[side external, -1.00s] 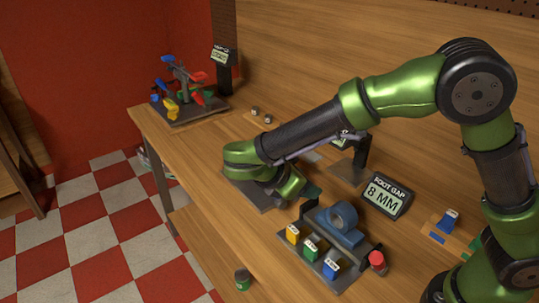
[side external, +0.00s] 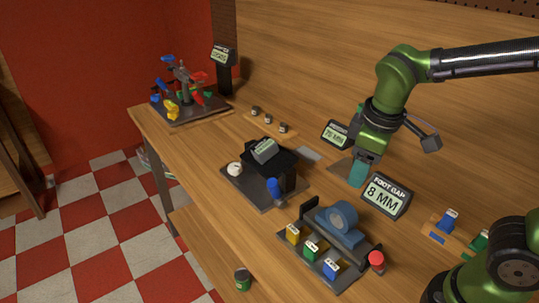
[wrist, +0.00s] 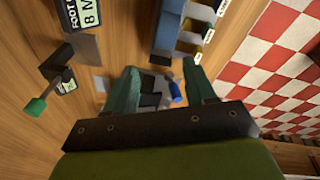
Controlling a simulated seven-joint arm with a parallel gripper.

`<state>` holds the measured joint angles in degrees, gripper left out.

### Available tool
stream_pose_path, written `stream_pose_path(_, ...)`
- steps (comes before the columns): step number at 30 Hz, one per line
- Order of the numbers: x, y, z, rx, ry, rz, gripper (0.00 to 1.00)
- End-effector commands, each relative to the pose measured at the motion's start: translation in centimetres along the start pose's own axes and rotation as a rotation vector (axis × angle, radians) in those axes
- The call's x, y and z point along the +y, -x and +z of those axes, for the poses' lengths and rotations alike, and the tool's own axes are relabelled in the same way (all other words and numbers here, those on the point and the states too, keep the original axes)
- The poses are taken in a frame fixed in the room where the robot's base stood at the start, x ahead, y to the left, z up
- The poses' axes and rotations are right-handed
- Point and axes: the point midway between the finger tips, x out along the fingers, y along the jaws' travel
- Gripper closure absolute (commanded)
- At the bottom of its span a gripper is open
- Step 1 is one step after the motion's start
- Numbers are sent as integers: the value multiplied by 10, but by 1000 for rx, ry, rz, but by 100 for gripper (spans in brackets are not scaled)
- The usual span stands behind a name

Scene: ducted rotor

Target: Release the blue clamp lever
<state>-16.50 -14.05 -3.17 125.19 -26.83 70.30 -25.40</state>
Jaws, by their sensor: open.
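A blue upright handle (side external: 274,188), which looks like the clamp lever, stands at the front of a dark fixture (side external: 262,204). It also shows as a blue piece in the wrist view (wrist: 175,92), near the right finger. A grey-green block (side external: 265,150) sits on top of the fixture, and a pale round knob (side external: 234,169) is at its left. My gripper (side external: 358,174) points down to the right of the fixture, apart from the lever. In the wrist view my gripper (wrist: 160,68) has its two teal fingers apart and holds nothing.
A display reading 8 MM (side external: 386,195) stands close right of my gripper. A rack with yellow, green and blue labelled blocks (side external: 318,258) and a blue roll (side external: 342,216) is in front. A red-capped part (side external: 377,261) stands beside it. A multicoloured rotor (side external: 182,88) is at the far left.

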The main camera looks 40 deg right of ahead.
Motion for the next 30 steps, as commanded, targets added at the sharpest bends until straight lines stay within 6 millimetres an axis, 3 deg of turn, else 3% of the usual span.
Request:
stream_pose_path(15, -2, 32, 32, 348, -575, -167, 45)
stream_pose_path(21, -3, 37, 37, 413, -683, -200, 45)
stream_pose_path(30, -3, 38, 37, 427, -707, -209, 45)
